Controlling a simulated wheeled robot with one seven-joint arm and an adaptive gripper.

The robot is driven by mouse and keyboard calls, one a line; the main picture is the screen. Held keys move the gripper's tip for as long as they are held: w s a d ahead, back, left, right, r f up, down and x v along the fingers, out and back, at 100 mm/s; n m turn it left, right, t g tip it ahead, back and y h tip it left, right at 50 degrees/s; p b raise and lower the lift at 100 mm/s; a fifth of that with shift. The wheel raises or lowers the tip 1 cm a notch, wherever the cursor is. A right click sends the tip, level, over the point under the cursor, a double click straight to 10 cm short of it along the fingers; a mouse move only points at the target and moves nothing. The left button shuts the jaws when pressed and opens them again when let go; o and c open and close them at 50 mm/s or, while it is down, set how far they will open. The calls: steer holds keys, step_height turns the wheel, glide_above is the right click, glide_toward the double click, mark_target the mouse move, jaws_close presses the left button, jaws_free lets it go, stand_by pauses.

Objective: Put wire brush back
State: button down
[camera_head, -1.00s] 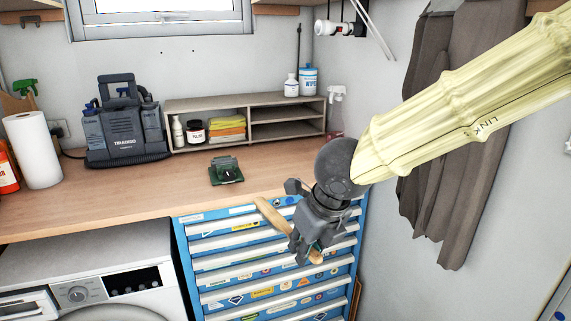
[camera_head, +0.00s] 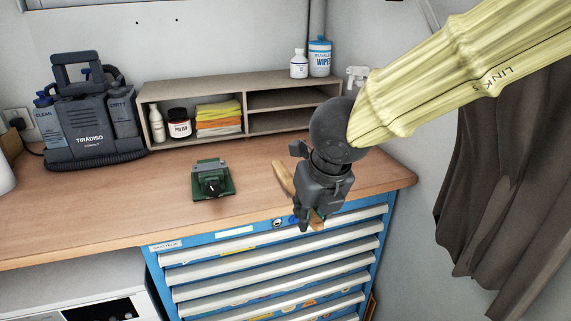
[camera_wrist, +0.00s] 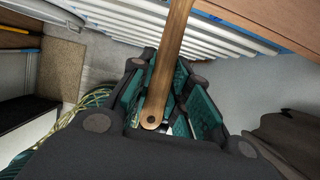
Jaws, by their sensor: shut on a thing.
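My gripper (camera_head: 312,222) is shut on the wire brush (camera_head: 284,181), which shows as a long, light wooden handle. A second bit of wood shows below, between the fingers. In the wrist view the handle (camera_wrist: 175,45) runs from the top edge down between the green finger pads of my gripper (camera_wrist: 160,105) and ends in a rounded tip with a hole. The bristle end cannot be made out. In the head view, my gripper and the brush appear over the front right edge of the worktop (camera_head: 110,220), above the blue tool chest (camera_head: 170,256).
The chest's drawers (camera_head: 270,262) look shut. A green device (camera_head: 212,183) sits on the worktop, left of my gripper. A grey shelf (camera_head: 295,118) with bottles and cloths stands behind, beside a dark cleaning machine (camera_head: 90,130). Dark clothing (camera_head: 500,190) hangs at right. The front left worktop is clear.

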steer(key=shift+w+r, duration=0.1)
steer(key=shift+w, duration=0.25)
steer(key=w+p, duration=0.1)
steer(key=w, duration=0.4)
steer(key=w+a+f+p, duration=0.1)
steer(key=w, duration=0.4)
steer(key=w+p, duration=0.2)
steer(key=w, duration=0.3)
steer(key=shift+w+a+f, duration=0.2)
steer(key=shift+w+f, duration=0.1)
steer(key=shift+w, duration=0.05)
steer(key=shift+f+p, duration=0.4)
steer(key=shift+f, duration=1.45)
steer(key=shift+f, duration=0.1)
steer(key=c, duration=1.3)
jaws_free()
steer(key=shift+c, duration=0.2)
steer(key=b+v, duration=0.1)
steer(key=v, duration=1.1)
steer(key=shift+d, duration=0.1)
